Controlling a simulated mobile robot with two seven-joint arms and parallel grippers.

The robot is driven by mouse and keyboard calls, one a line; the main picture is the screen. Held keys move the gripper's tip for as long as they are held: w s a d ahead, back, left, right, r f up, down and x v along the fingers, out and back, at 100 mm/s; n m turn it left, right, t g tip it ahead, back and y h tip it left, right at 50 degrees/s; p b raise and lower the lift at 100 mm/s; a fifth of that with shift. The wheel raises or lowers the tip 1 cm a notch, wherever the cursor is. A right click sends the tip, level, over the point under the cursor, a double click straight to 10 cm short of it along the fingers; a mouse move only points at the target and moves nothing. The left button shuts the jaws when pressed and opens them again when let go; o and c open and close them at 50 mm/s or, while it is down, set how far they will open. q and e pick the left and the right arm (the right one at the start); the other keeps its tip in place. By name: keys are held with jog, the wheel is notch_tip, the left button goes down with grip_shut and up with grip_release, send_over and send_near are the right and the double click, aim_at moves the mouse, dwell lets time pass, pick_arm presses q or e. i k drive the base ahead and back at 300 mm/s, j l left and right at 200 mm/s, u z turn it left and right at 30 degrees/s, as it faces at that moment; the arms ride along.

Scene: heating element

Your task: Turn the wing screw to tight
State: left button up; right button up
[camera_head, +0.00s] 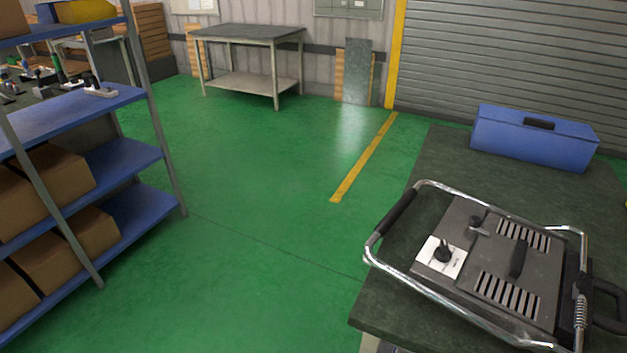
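A dark grey heating element (509,270) with vent slots and a bent metal tube frame (432,289) lies on the dark green table at the lower right. A black knob (443,253) stands on a white plate near its left end. A small dark wing-shaped part (477,226) sits on its top near the far edge. I cannot tell for sure which of these is the wing screw, or how tight it is. Neither of my grippers is in view.
A blue toolbox (535,138) stands at the far end of the table (440,165). A blue shelf rack (150,207) with cardboard boxes is at the left. A grey workbench (250,36) stands at the back. The green floor (250,180) between them is clear.

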aim_at(579, 284)
jog(key=z, duration=1.55)
